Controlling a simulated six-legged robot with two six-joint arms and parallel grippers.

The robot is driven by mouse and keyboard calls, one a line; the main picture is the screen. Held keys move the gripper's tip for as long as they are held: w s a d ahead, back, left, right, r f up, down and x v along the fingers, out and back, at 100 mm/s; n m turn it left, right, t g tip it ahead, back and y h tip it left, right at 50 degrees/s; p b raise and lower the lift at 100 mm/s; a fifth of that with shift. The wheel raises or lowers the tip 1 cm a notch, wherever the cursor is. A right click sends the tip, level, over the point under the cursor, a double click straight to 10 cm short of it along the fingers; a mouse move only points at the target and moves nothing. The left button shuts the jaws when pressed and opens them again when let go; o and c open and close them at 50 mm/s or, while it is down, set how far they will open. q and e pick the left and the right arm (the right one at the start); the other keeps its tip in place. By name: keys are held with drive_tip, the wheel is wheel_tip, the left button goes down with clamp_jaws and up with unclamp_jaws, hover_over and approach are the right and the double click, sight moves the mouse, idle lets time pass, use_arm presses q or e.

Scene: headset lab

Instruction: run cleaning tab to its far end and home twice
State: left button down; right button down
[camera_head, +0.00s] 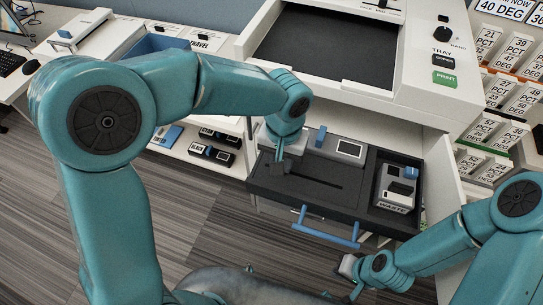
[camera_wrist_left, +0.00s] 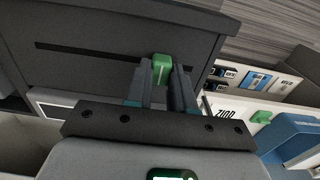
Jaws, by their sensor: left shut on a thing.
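The green cleaning tab (camera_wrist_left: 161,68) shows in the left wrist view, between the two fingers of my left gripper (camera_wrist_left: 165,88), which is shut on it. It stands at one end of a thin dark slot (camera_wrist_left: 85,52) in the dark drawer panel. In the head view my left gripper (camera_head: 278,156) points down at the left end of that slot (camera_head: 318,178), and the tab is hidden or too small to tell. My right gripper (camera_head: 356,289) is low in front of the drawer, apart from it. Whether its jaws are open cannot be seen.
The pulled-out dark drawer (camera_head: 300,200) has a blue handle (camera_head: 325,231) in front. A grey waste box (camera_head: 391,203) sits at its right. The large white printer (camera_head: 420,70) stands behind, with a green print button (camera_head: 444,79). Shelves with small boxes (camera_head: 211,152) are at left.

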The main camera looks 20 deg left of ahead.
sight(335, 186)
use_arm(q)
drive_tip(key=d, duration=1.3)
drive_tip(key=shift+s+d+r, duration=0.1)
drive_tip(key=shift+s+r, duration=0.05)
drive_tip(key=c, duration=1)
unclamp_jaws()
drive_tip(key=shift+s, duration=0.1)
drive_tip(key=shift+o, duration=0.2)
wheel_tip(335, 186, up, 16)
drive_tip(key=shift+r, duration=0.15)
